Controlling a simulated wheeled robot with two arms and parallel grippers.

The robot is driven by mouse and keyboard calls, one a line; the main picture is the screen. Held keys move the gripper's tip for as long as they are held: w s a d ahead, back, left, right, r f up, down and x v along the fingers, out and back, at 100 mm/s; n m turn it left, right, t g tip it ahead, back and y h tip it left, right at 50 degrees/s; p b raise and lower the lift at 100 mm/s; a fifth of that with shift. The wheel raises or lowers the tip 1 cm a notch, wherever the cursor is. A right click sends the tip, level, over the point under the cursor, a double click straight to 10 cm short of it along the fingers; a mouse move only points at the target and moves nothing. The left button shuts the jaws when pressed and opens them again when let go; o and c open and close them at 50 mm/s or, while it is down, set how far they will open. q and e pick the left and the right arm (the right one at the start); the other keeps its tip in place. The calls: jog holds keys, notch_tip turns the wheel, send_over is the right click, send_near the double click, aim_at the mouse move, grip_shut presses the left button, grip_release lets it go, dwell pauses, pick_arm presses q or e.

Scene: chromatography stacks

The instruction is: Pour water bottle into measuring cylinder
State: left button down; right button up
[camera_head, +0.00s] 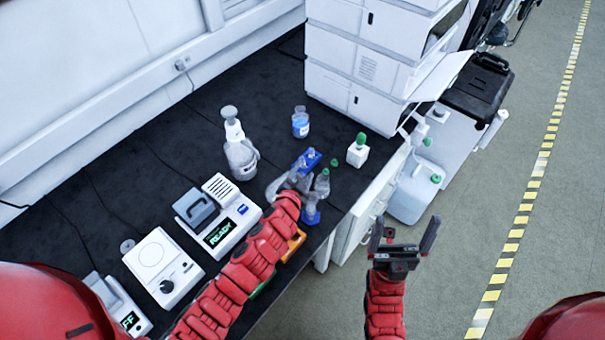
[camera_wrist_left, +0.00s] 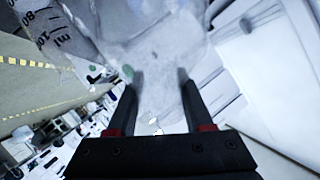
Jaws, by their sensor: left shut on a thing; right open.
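My left gripper (camera_head: 298,187) is over the bench near its front edge. It is shut on a clear bottle, whose translucent wall (camera_wrist_left: 158,75) fills the space between the fingers in the left wrist view. The bottle's tilt and water level cannot be told. Clear ware with a blue base (camera_head: 311,217), seemingly the measuring cylinder, stands close beside the gripper, partly hidden. A clear wall with ml marks (camera_wrist_left: 45,25) shows close to the bottle in the left wrist view. My right gripper (camera_head: 403,236) is open and empty, beyond the bench's front edge.
Behind stand a wash bottle (camera_head: 240,155), a blue-labelled bottle (camera_head: 300,122), another blue item (camera_head: 309,160) and a white green-capped bottle (camera_head: 358,150). Bench instruments (camera_head: 218,217) stand left. The white stack (camera_head: 375,60) rises at the back right. The floor at right is free.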

dwell(0.3)
pick_arm(q)
jog(key=shift+m+b, duration=0.3)
jog(key=shift+b, duration=0.5)
jog(key=shift+f, duration=0.1)
jog(key=shift+f+b, duration=0.1)
jog(key=shift+b, duration=0.4)
jog(key=shift+t, duration=0.3)
